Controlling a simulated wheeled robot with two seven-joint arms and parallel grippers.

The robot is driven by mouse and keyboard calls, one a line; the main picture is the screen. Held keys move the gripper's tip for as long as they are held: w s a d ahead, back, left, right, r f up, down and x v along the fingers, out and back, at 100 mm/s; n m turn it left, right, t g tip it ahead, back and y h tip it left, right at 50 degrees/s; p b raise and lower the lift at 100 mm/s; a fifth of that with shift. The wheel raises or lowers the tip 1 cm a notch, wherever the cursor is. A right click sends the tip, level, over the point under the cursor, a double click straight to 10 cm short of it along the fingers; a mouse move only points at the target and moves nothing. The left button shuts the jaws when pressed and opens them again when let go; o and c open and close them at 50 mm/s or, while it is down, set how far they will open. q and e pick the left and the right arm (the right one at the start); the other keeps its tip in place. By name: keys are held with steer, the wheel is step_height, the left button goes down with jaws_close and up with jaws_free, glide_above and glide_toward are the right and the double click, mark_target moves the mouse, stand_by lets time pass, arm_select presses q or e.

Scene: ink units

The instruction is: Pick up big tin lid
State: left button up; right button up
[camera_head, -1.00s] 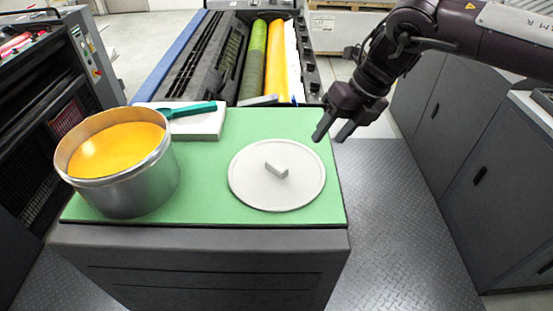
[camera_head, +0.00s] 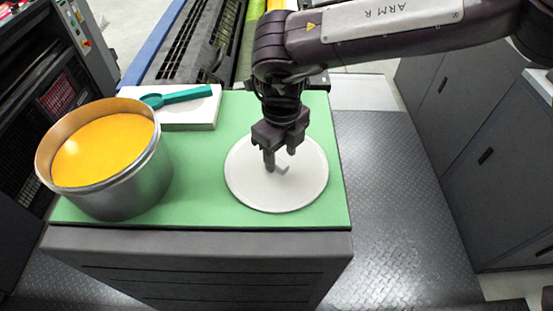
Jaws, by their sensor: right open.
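The big tin lid (camera_head: 262,194) is a round, pale grey disc with a small block handle (camera_head: 284,168) at its middle. It lies flat on the green mat at the right side of the cabinet top. My right gripper (camera_head: 279,162) is open and points down over the lid, with its fingers at the handle. The fingers partly hide the handle, and I cannot tell whether they touch it. My left gripper is not in view.
An open metal tin (camera_head: 130,190) of yellow-orange ink stands on the green mat (camera_head: 195,203) at the left. A teal spatula (camera_head: 185,96) rests on a white block (camera_head: 197,118) behind it. A machine with rollers stands at the back.

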steer(key=shift+w+f, duration=0.1)
steer(key=shift+f, duration=1)
jaws_close()
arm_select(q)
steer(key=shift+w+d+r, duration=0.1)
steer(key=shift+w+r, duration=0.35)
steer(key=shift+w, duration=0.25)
